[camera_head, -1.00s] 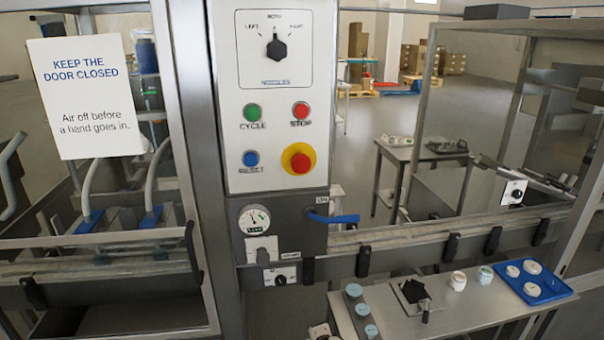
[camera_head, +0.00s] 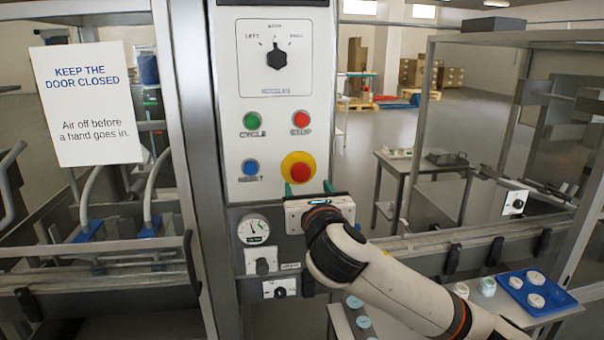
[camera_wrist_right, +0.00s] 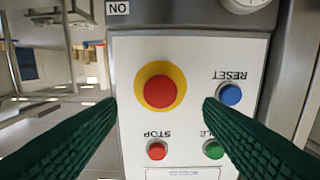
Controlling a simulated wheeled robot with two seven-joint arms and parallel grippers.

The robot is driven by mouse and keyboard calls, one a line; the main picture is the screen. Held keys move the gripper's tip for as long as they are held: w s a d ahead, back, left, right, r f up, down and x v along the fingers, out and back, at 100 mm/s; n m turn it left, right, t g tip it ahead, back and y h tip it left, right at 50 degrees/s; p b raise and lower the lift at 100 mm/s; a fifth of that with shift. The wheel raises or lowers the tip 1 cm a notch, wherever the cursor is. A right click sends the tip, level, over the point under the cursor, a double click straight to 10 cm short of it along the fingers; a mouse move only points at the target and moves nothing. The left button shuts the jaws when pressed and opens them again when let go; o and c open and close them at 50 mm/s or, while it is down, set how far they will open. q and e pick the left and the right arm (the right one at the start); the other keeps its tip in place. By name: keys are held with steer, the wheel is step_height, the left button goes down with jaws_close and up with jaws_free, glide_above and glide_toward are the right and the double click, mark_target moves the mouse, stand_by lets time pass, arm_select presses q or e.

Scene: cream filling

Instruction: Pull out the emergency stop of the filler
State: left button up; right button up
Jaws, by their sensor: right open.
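The emergency stop is a red mushroom button (camera_head: 300,172) on a yellow round base, low on the right of the white control panel (camera_head: 275,110). In the right wrist view the red button (camera_wrist_right: 160,92) shows between my two green fingers. My right gripper (camera_head: 307,187) is in front of the panel, just below the button in the head view. It is open, with a finger to each side, and the fingers appear apart from the button. In the right wrist view the open gripper (camera_wrist_right: 158,110) holds nothing. My left gripper is not in view.
Near the button are the red STOP (camera_head: 301,119), green CYCLE (camera_head: 252,118) and blue RESET (camera_head: 250,167) buttons. A selector knob (camera_head: 276,58) is above, a pressure gauge (camera_head: 253,229) below. A blue tray (camera_head: 545,305) with white jars sits at the lower right.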

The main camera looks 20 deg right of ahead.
mark_target(301, 175)
steer(key=p+x, duration=0.1)
steer(key=x, duration=0.6)
steer(key=shift+p, duration=0.35)
jaws_close()
steer(key=shift+s+a+r+p, duration=0.15)
steer(key=shift+s+p, duration=0.25)
steer(key=shift+p, duration=0.45)
steer(key=shift+s, duration=0.2)
steer(key=shift+w+f, duration=0.1)
steer(key=shift+f, duration=0.2)
steer(key=shift+c, duration=1.7)
jaws_free()
steer(key=o, duration=0.3)
steer(key=shift+s+r, duration=0.15)
steer(key=shift+s, duration=0.1)
